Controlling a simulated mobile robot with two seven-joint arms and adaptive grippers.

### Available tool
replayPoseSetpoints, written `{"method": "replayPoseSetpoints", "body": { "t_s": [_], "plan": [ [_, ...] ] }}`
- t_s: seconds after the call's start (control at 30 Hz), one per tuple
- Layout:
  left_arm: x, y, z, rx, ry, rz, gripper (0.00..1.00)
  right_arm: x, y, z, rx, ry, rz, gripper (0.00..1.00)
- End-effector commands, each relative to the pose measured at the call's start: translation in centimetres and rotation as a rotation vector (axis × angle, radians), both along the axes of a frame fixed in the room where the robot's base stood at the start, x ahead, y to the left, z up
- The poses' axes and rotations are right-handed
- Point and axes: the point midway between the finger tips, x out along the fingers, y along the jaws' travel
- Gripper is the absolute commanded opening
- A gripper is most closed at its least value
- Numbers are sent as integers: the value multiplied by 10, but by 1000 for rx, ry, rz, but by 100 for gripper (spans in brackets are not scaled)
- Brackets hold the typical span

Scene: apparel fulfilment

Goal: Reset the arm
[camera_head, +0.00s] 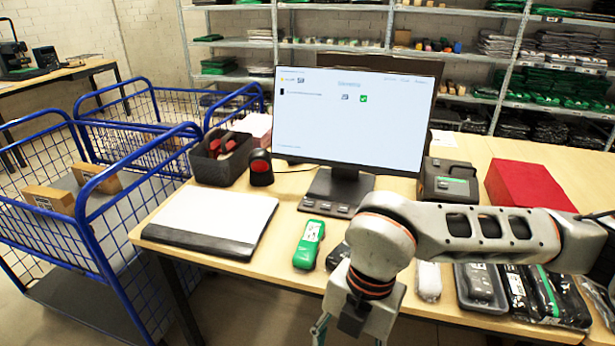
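My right arm (490,230) comes in from the right and reaches across the front of the table. Its wrist bends down at the table's front edge, near the middle of the picture. Only a small part of my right gripper (320,328) shows at the bottom edge. Its fingertips are cut off, so I cannot tell whether it is open or shut, or whether it holds anything. My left arm and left gripper are not in view.
The wooden table (540,150) holds a monitor (350,115), a white-topped flat device (215,215), a green packaged item (309,244), a label printer (448,182), a red box (528,187) and bagged garments (540,293). Blue wire carts (95,225) stand at left.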

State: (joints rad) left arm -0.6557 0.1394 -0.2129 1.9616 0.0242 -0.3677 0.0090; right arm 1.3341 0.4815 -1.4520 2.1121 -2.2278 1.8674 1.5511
Motion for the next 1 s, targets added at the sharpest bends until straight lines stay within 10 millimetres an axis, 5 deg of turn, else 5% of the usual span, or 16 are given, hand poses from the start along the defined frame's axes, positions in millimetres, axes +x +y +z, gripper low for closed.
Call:
{"method": "replayPoseSetpoints", "body": {
  "t_s": [0.27, 0.4, 0.53, 0.67, 0.8, 1.0],
  "plan": [
    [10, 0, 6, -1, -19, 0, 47, -75, 81, 12, 401, 244, 212, 56],
    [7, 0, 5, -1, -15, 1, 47, -110, 129, 48, 732, 367, 277, 56],
    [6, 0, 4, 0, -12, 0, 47, -119, 162, 95, 1066, 433, 257, 56],
    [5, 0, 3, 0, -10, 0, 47, -101, 178, 142, 1385, 447, 146, 56],
    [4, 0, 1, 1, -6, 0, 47, -55, 176, 174, 1679, 402, -72, 56],
    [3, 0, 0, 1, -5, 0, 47, 37, 136, 166, 1935, 248, -538, 56]
  ]
}}
